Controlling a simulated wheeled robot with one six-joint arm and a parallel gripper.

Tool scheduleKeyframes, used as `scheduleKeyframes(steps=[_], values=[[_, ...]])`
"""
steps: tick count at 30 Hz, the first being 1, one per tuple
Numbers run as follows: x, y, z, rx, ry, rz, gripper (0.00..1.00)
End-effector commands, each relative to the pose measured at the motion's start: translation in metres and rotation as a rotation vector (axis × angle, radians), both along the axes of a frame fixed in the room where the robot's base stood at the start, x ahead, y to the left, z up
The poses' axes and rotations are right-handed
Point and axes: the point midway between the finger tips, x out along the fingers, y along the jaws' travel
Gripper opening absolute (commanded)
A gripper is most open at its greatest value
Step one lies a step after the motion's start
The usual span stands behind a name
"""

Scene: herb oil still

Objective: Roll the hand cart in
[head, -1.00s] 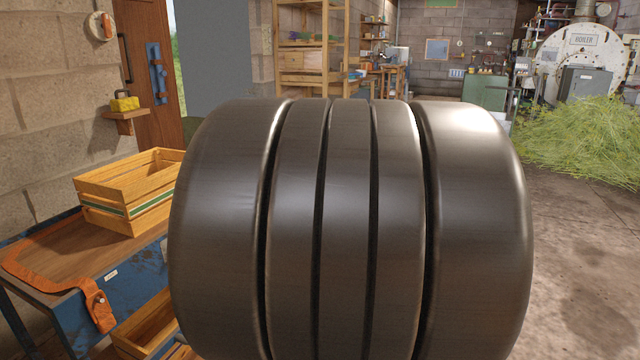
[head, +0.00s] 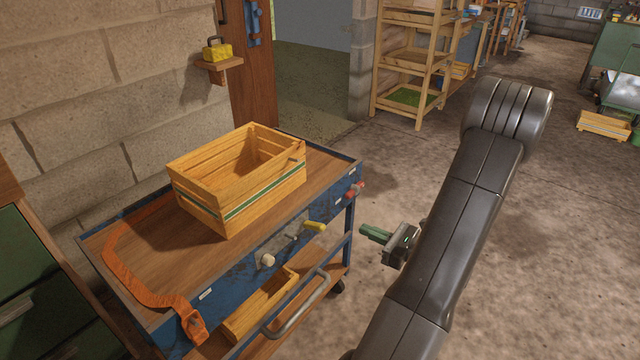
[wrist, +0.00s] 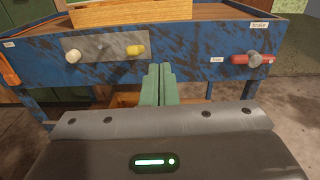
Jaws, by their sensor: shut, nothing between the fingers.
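The hand cart (head: 120,262) is blue with a wooden top and stands along the block wall at the left. A slatted wooden crate with a green stripe (head: 196,210) sits on its top. A grey bar handle (head: 297,306) is on its near side. Its side panel carries a white knob (head: 268,261), a yellow knob (head: 315,226) and a red-handled lever (head: 355,190); the red lever also shows in the wrist view (wrist: 252,59). My gripper (head: 366,232) is shut and empty, its green fingers pointing at the cart's side, apart from it in the head view.
An orange strap (head: 140,275) lies on the cart top. A second crate (head: 262,305) is on the lower shelf. A wooden shelf unit (head: 418,60) stands beyond the doorway. The concrete floor at right is open, with a small crate (head: 604,126) farther back.

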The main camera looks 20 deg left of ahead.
Motion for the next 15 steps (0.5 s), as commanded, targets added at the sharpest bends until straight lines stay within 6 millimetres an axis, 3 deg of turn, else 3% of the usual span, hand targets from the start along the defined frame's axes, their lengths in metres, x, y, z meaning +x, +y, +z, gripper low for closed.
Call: scheduleKeyframes(steps=[7, 15], values=[[0.014, 0.004, 0.002, 0.043, 0.008, -0.038, 0.0], [0.031, 0.049, 0.001, 0.041, 0.007, -0.034, 0.0]])
